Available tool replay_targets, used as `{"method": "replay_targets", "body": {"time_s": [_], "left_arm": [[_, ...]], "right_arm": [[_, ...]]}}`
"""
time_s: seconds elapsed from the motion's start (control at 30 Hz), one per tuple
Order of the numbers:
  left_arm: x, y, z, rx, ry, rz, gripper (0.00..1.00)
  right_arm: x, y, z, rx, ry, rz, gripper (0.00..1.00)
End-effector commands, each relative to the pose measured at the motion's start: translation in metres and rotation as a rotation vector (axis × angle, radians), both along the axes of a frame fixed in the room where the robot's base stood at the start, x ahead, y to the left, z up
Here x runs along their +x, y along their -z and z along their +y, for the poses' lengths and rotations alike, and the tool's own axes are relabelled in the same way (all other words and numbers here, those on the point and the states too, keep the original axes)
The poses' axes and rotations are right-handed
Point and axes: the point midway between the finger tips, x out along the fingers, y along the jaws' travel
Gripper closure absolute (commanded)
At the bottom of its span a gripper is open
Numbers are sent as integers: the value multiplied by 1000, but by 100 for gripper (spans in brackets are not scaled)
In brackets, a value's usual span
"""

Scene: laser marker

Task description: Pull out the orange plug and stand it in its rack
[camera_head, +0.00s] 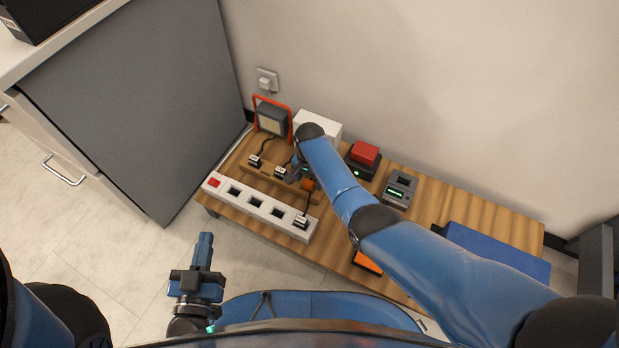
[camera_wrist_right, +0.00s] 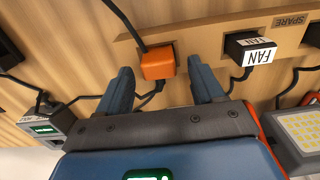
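The orange plug (camera_head: 308,184) is at the wooden rack (camera_head: 258,174), beside my right gripper (camera_head: 301,173). In the right wrist view the orange plug (camera_wrist_right: 158,64) sits at the rack's edge (camera_wrist_right: 208,32), between the open fingers of my right gripper (camera_wrist_right: 163,72), with a gap on both sides. Its dark cord runs off from it. How deep it sits in the rack cannot be told. A white power strip (camera_head: 262,208) lies in front, with a white-labelled plug (camera_head: 301,222) in its right end. My left gripper (camera_head: 203,240) is over the floor, away from the table; its opening is unclear.
A plug labelled FAN (camera_wrist_right: 250,50) stands in the rack beside the orange one, near a SPARE label. A work lamp (camera_head: 271,118), a white box (camera_head: 318,124), a red-button box (camera_head: 363,158) and a grey device (camera_head: 399,190) stand behind. A grey cabinet (camera_head: 140,90) stands left.

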Motion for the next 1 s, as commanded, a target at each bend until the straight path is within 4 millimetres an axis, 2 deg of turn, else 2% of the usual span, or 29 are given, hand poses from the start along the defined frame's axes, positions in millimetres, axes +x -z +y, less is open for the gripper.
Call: {"method": "replay_targets", "body": {"time_s": [0.17, 0.33, 0.8, 1.0], "left_arm": [[0, -1, 0, 0, 0, 0, 100], [0, -10, 0, 0, 0, 0, 100], [0, -60, 0, 0, 0, 0, 100], [0, -70, 0, 0, 0, 0, 100]], "right_arm": [[0, -1, 0, 0, 0, 0, 33], [0, -12, 0, 0, 0, 0, 33], [0, -85, 0, 0, 0, 0, 33], [0, -104, 0, 0, 0, 0, 33]]}}
